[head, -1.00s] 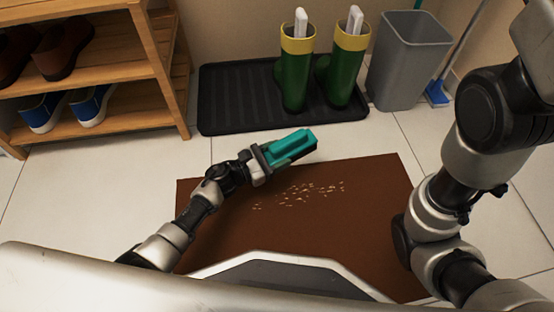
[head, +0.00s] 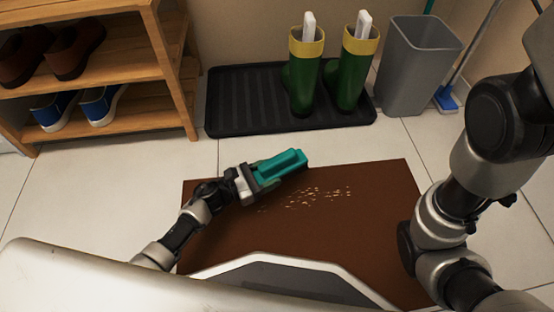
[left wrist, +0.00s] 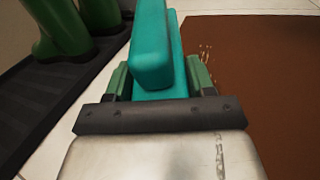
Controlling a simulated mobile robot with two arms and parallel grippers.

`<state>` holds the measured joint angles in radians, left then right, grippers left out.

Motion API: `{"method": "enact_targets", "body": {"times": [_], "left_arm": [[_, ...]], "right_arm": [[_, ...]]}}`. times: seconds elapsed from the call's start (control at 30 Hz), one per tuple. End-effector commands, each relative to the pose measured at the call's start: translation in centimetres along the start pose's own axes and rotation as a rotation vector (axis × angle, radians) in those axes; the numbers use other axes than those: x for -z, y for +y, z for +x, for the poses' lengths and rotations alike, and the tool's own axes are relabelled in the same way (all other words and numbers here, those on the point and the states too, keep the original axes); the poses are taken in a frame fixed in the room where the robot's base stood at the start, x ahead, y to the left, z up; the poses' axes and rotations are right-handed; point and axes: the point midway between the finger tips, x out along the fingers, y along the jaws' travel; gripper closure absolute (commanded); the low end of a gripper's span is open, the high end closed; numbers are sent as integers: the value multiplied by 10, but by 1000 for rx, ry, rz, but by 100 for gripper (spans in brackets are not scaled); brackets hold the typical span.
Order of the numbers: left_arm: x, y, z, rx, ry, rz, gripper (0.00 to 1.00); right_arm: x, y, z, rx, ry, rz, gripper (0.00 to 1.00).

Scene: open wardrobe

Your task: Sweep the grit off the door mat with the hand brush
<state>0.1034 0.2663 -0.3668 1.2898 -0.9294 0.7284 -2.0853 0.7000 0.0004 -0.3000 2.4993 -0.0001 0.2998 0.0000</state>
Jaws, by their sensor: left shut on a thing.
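The teal hand brush (head: 284,165) is held in my left gripper (head: 254,181) over the far left part of the brown door mat (head: 370,245). Its bristles are hidden, and I cannot tell if they touch the mat. Pale grit (head: 318,196) lies scattered on the mat, just right of and nearer than the brush. In the left wrist view the brush (left wrist: 153,45) sits between the green fingers of the gripper (left wrist: 158,80), with some grit (left wrist: 206,62) on the mat to the right. My right arm reaches down the right side; its gripper is out of view.
Behind the mat, green boots (head: 305,85) stand on a black ribbed tray (head: 240,105). A grey bin (head: 415,70) and a blue-headed broom (head: 446,99) are at the back right. A wooden shoe rack (head: 165,75) is at the left. Bare tiles separate tray and mat.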

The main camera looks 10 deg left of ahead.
Motion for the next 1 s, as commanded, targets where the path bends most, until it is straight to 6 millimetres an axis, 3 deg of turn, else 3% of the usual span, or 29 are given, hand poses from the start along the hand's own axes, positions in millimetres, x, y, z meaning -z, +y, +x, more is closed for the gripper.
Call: {"method": "enact_targets", "body": {"times": [0.03, 1.0], "left_arm": [[34, -45, -11, 13, 19, -91, 98], [32, -22, -64, 8, 20, -85, 98]], "right_arm": [[2, -2, -7, 0, 0, 0, 57], [6, -3, -13, 0, 3, 0, 57]]}}
